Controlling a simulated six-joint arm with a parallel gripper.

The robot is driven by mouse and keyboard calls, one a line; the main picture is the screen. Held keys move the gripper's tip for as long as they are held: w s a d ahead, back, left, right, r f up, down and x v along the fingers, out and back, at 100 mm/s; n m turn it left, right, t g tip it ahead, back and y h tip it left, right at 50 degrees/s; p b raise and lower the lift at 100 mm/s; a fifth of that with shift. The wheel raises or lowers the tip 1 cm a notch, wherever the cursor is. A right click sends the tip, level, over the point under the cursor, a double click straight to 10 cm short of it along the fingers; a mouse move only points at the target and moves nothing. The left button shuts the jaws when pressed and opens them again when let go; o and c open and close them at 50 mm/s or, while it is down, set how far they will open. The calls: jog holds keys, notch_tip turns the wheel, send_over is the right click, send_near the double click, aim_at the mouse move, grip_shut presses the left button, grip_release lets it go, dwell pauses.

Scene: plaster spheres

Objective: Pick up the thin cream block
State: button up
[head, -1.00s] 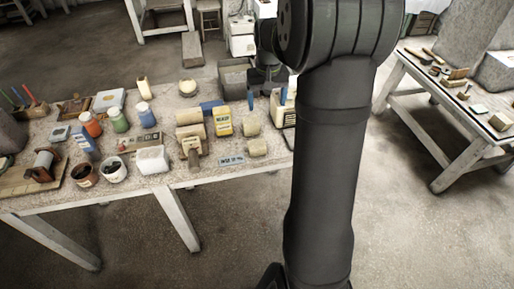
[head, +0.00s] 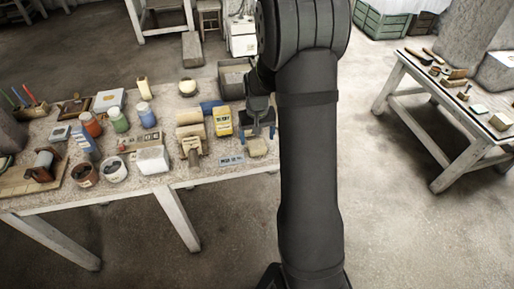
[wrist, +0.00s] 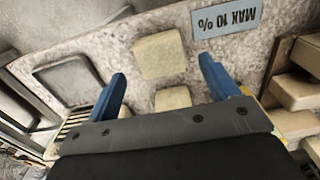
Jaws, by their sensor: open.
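Two cream blocks lie on the speckled tabletop (wrist: 125,65). The front one (wrist: 160,55) lies flat near the grey label and also shows in the head view (head: 257,148). The other (wrist: 173,98) is closer to the gripper's palm and partly hidden by it in the wrist view. I cannot tell for sure which is the thin one. My gripper (wrist: 163,78) is open and empty, with its blue fingers apart on either side of the blocks' area. In the head view my gripper (head: 261,133) hangs over the table's right end, just behind the front block.
A grey label (head: 232,160) lies left of the front block. A yellow container (head: 222,122) and stacked cream pieces (head: 190,127) stand to the left. A dark-topped object (wrist: 65,82) is at left in the wrist view. A grey bin (head: 235,80) stands behind.

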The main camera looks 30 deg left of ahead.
aim_at(257, 145)
jog(key=shift+f, duration=2.4)
jog(key=c, duration=1.2)
jog(key=shift+r, duration=0.1)
